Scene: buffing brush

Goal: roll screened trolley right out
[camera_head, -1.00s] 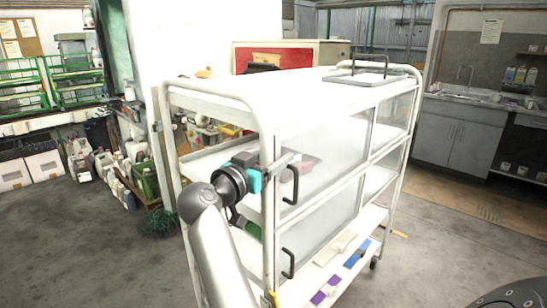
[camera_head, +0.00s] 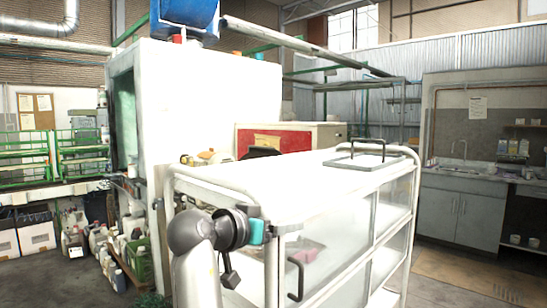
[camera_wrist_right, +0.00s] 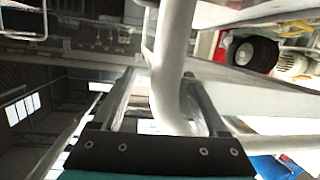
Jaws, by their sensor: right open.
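The white screened trolley (camera_head: 305,185) stands upright in front of me, with a tubular frame and clear side panels (camera_head: 330,238). A dark pull handle (camera_head: 296,278) sits on the near panel. A flat panel with a dark handle (camera_head: 366,159) lies on its top. My right gripper (camera_head: 282,228) is at the trolley's near corner post. In the right wrist view, a white tube (camera_wrist_right: 172,75) of the frame passes between the fingers of this open gripper (camera_wrist_right: 162,92); firm contact cannot be told. The trolley's lower part is cut off. My left gripper is not in view.
A white enclosure (camera_head: 215,95) stands behind the trolley at left, and a red-fronted box (camera_head: 280,139) behind it. Jugs and bottles (camera_head: 120,255) crowd the floor at left. A grey sink cabinet (camera_head: 455,215) stands at right. Open floor (camera_head: 460,280) shows at right.

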